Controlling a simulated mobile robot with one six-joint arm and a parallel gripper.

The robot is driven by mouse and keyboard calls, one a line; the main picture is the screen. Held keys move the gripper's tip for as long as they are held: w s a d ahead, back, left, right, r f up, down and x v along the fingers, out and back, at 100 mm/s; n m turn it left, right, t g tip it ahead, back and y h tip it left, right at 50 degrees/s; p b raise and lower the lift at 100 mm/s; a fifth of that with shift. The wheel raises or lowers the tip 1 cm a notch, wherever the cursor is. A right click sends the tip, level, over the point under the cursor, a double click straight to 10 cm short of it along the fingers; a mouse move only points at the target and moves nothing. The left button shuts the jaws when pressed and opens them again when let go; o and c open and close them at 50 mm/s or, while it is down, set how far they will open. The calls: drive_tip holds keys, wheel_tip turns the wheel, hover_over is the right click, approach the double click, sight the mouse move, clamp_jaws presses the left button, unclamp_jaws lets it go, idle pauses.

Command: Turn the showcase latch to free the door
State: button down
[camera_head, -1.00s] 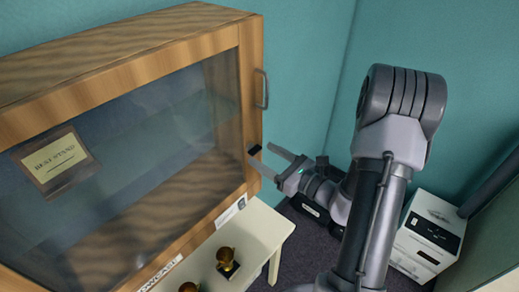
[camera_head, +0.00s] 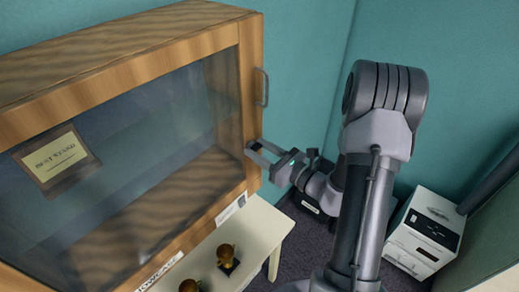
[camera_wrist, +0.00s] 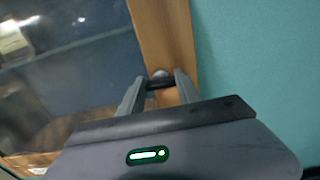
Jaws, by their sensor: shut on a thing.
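The wooden showcase (camera_head: 150,55) with a glass door (camera_head: 150,135) stands at the left in the head view. The small dark latch (camera_head: 257,147) sits on the right side of its front frame, below the grey door handle (camera_head: 262,87). My gripper (camera_head: 257,150) has its fingers either side of the latch and is shut on it. In the wrist view the latch (camera_wrist: 160,83) shows between the fingertips of my gripper (camera_wrist: 159,86), against the wooden door frame (camera_wrist: 163,35). The fingers partly hide the latch. The door looks closed.
A cream table (camera_head: 265,225) under the showcase holds small golden trophies (camera_head: 226,254). A "Best Stand" sign (camera_head: 55,157) is behind the glass. A white box-like machine (camera_head: 425,235) stands on the floor at right. Teal walls (camera_head: 305,60) are close behind.

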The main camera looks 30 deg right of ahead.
drive_tip(key=shift+m, duration=0.3)
drive_tip(key=m+p, duration=0.2)
drive_tip(key=m, duration=0.2)
drive_tip(key=shift+d+r, duration=0.1)
drive_tip(key=m+p, duration=0.3)
drive_tip(key=m, duration=0.1)
drive_tip(key=shift+m, duration=0.3)
drive_tip(key=m+p, duration=0.2)
drive_tip(key=m, duration=0.2)
drive_tip(key=shift+d, duration=0.1)
drive_tip(key=shift+f+m+p, duration=0.15)
drive_tip(key=shift+m+p, duration=0.45)
drive_tip(key=shift+m, duration=0.5)
drive_tip(key=shift+f+m+p, duration=0.1)
drive_tip(key=shift+m+p, duration=0.45)
drive_tip(key=shift+m, duration=0.55)
drive_tip(key=c, duration=0.8)
unclamp_jaws()
drive_tip(key=shift+c, duration=0.2)
